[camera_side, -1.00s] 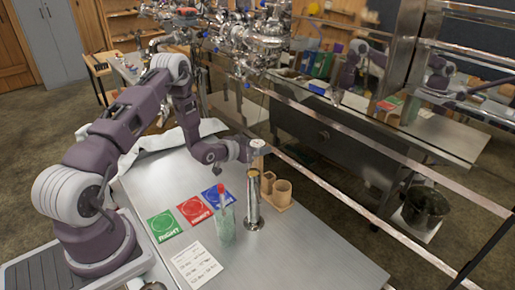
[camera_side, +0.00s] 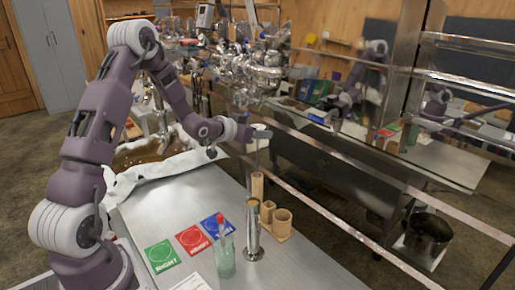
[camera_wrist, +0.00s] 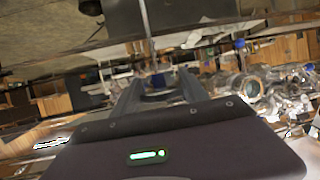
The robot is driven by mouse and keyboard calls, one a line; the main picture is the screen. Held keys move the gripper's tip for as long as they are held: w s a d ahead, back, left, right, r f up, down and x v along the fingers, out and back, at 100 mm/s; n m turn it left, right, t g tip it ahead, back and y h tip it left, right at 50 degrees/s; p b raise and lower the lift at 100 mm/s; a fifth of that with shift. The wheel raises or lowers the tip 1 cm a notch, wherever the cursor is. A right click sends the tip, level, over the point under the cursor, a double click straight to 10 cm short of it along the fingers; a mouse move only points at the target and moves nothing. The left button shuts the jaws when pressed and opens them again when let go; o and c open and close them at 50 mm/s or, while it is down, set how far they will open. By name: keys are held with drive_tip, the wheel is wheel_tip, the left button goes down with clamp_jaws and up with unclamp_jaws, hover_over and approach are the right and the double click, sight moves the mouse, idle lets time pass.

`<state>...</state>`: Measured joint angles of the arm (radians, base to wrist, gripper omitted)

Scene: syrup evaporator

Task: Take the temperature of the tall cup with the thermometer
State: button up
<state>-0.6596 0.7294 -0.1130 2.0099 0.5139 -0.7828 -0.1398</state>
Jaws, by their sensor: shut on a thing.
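The tall cup (camera_side: 253,232), a narrow shiny metal cylinder, stands upright on the steel table in the side view. My gripper (camera_side: 262,135) is above and beyond it in the picture, shut on the thermometer (camera_side: 261,129). The thermometer's pale round head shows at the jaws, and a thin stem hangs down towards the wooden cups. The stem's lower end is hard to make out, and I cannot tell its depth relative to the cup.
Wooden cups (camera_side: 281,222) stand just behind the tall cup. A glass bottle with a red top (camera_side: 224,262) stands in front left. Green, red and blue cards (camera_side: 191,239) lie left. A white cloth (camera_side: 150,178) lies at the table's far edge. A metal rail (camera_side: 330,207) runs alongside.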

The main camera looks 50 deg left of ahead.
wheel_tip(320, 180, up, 2)
drive_tip(key=shift+r, duration=0.1)
drive_tip(key=s+d+r+m+g+h, duration=0.1)
drive_tip(key=s+d+r+m+h, duration=0.2)
drive_tip(key=s+d+m+h, duration=0.3)
drive_tip(key=s+d+r+m+g+h, duration=0.2)
drive_tip(key=s+d+m+h, duration=0.15)
drive_tip(key=s+d, duration=0.4)
wheel_tip(320, 180, down, 16)
drive_tip(key=shift+w+d+r+h, duration=0.15)
drive_tip(key=shift+w+r+h, duration=0.05)
drive_tip(key=shift+w+h, duration=0.25)
idle(0.4)
idle(4.9)
